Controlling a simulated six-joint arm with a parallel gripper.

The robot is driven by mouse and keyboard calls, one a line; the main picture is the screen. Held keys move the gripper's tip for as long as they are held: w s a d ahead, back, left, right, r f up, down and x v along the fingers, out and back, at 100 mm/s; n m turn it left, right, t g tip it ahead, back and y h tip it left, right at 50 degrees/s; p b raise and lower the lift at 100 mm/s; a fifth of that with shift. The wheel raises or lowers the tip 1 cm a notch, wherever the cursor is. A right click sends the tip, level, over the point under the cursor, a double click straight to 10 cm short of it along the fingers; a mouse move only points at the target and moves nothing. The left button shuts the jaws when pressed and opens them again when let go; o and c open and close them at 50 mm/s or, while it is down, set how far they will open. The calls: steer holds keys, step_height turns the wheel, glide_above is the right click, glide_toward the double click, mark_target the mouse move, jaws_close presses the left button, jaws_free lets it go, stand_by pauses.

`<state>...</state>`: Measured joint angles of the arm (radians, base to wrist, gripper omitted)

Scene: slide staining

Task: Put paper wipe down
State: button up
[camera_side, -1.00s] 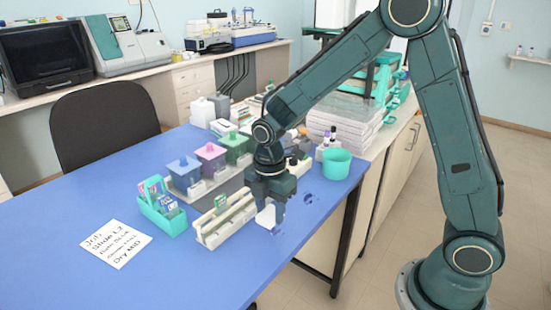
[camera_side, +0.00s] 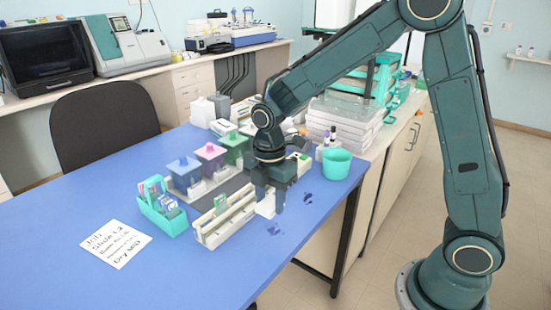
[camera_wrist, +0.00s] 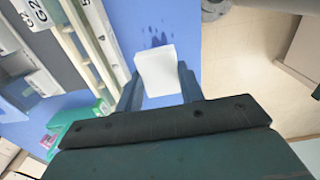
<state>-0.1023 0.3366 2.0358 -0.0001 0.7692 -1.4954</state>
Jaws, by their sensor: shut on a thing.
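The paper wipe is a small white sheet (camera_side: 266,206); in the wrist view the wipe (camera_wrist: 158,72) sits between the two finger tips. My gripper (camera_side: 268,198) points down just right of the cream slide rack and is shut on the wipe. In the wrist view my gripper (camera_wrist: 160,85) shows a dark finger on each side of the wipe. The wipe hangs low over the blue table (camera_side: 240,275); I cannot tell whether its lower edge touches the table. Dark blue stain spots (camera_side: 308,198) lie on the table to the right of the gripper.
The cream slide rack (camera_side: 222,225) stands close at the left. Further left are a teal slide box (camera_side: 165,222) and a written job card (camera_side: 115,243). Lidded stain jars (camera_side: 185,172) stand behind. A teal cup (camera_side: 336,163) stands near the right table edge. The front table is clear.

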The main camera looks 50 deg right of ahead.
steer(key=shift+w, duration=0.15)
steer(key=w+d+r, duration=0.5)
steer(key=w+d, duration=0.3)
steer(key=w, duration=0.1)
steer(key=w+d+r, duration=0.4)
steer(key=w+d, duration=0.5)
steer(key=w+d+r, duration=0.1)
steer(key=d+r, duration=0.2)
steer(key=d, duration=0.5)
steer(key=shift+r, duration=0.3)
step_height(320, 180, down, 14)
steer(key=shift+f, duration=0.2)
steer(key=shift+f, duration=2.85)
